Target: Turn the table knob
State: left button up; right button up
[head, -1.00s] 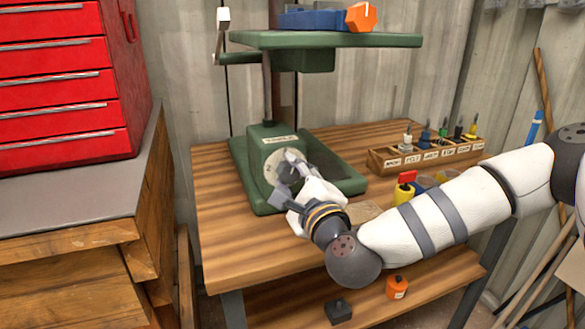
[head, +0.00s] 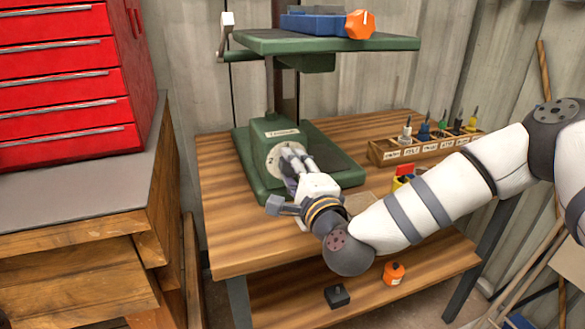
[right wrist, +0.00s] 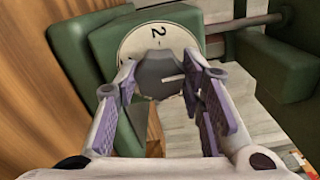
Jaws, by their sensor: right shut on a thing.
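The table knob (right wrist: 160,70) is a dark grey, faceted knob in the middle of a white round dial (right wrist: 140,38) marked with a 2. The dial (head: 271,161) is on the front of the green base block (head: 275,128) of the drill-press-like machine. My right gripper (head: 294,158) reaches in from the right and is shut on the knob, with one purple-padded finger on each side in the right wrist view (right wrist: 160,84). In the head view the fingers hide the knob and part of the dial. My left gripper is not in view.
A green machine table (head: 330,42) above carries a blue vise (head: 312,22) and an orange knob-like piece (head: 360,24). A labelled wooden rack (head: 428,149) stands at the right of the bench (head: 225,215). A red drawer cabinet (head: 60,85) is at the left.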

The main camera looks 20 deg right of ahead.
jog(key=o, duration=1.1)
jog(key=shift+o, duration=0.2)
jog(key=s, duration=1.2)
jog(key=shift+d, duration=0.25)
